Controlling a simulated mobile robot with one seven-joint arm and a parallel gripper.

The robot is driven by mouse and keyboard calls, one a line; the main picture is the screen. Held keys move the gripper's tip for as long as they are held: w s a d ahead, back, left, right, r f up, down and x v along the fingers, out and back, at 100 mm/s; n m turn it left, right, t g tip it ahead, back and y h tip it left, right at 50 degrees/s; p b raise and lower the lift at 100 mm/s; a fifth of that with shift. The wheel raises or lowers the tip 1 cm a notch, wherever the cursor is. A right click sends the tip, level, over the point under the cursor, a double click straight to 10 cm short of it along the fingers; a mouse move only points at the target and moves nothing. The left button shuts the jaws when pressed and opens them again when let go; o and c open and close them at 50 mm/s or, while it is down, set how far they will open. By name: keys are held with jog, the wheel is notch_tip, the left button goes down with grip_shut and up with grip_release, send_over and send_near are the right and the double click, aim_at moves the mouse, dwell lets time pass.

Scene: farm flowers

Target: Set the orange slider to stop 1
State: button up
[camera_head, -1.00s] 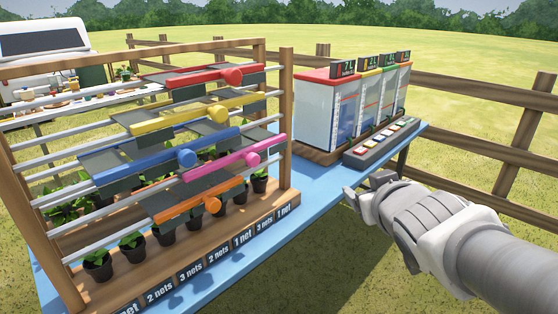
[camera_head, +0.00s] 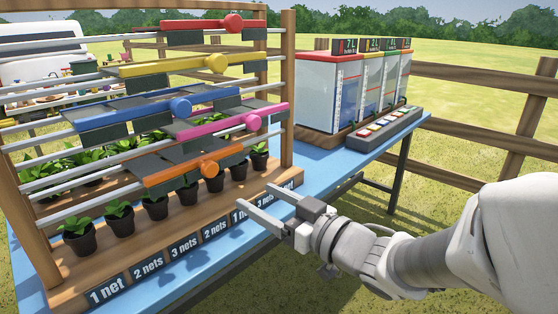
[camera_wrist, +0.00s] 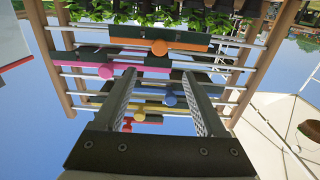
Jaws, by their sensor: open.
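The orange slider (camera_head: 170,176) is the lowest bar on the wooden rack, with a round orange knob (camera_head: 209,168) on its front. It sits on metal rails above the potted plants. My gripper (camera_head: 255,201) is open and empty, in front of the rack's base, below and to the right of the orange knob, and apart from it. In the wrist view the picture is upside down: the orange knob (camera_wrist: 159,47) shows at the top, beyond the open fingers (camera_wrist: 160,98). Labels on the base (camera_head: 150,266) read 1 net, 2 nets and 3 nets.
Pink (camera_head: 225,122), blue (camera_head: 120,115), yellow (camera_head: 170,65) and red (camera_head: 200,26) sliders with knobs lie above the orange one. Several potted plants (camera_head: 120,220) stand below. Water tanks (camera_head: 330,92) and a button panel (camera_head: 385,137) stand at right on the blue table (camera_head: 320,170).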

aim_at(213, 171)
jog(key=p+x, duration=0.3)
jog(key=x, duration=1.2)
jog(key=shift+f+p, duration=0.1)
jog(key=shift+p, duration=0.2)
jog(key=shift+w+a, duration=0.45)
jog(key=shift+a, duration=0.05)
grip_shut()
dwell(0.6)
